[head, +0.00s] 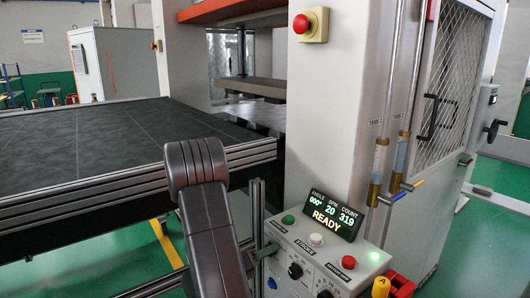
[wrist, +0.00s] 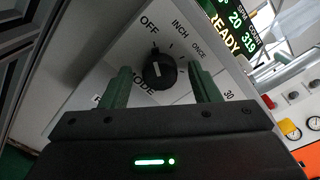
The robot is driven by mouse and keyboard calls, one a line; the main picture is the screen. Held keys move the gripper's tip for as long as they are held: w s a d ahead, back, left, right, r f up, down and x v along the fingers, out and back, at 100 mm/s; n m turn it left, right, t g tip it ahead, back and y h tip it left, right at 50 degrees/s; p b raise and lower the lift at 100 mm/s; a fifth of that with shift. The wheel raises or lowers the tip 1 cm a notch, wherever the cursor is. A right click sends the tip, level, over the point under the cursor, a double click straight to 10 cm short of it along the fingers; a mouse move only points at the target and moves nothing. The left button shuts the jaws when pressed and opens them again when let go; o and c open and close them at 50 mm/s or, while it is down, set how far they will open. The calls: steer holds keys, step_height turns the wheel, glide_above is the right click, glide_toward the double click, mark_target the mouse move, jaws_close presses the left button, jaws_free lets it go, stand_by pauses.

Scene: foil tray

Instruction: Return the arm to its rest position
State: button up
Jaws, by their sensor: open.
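My arm (head: 212,230) rises in front of the control panel in the head view, bent at a dark grey joint at the top. My gripper (wrist: 162,85) shows in the wrist view with its two green fingers apart, one on each side of a black mode knob (wrist: 160,70). I see nothing held between them. Whether the fingers touch the knob is hard to tell. Labels OFF, INCH and ONCE surround the knob; its white mark points roughly up, towards OFF. In the head view my gripper is mostly hidden behind the arm.
The control panel (head: 330,262) carries buttons, knobs and a display (head: 332,215) reading READY. A dark table (head: 90,140) with a metal rail edge (head: 140,182) lies left of the arm. The press column (head: 325,120) stands behind the panel. A yellow-topped item (head: 381,286) is at lower right.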

steer(key=shift+m+b, duration=1.2)
steer(key=shift+r, duration=0.15)
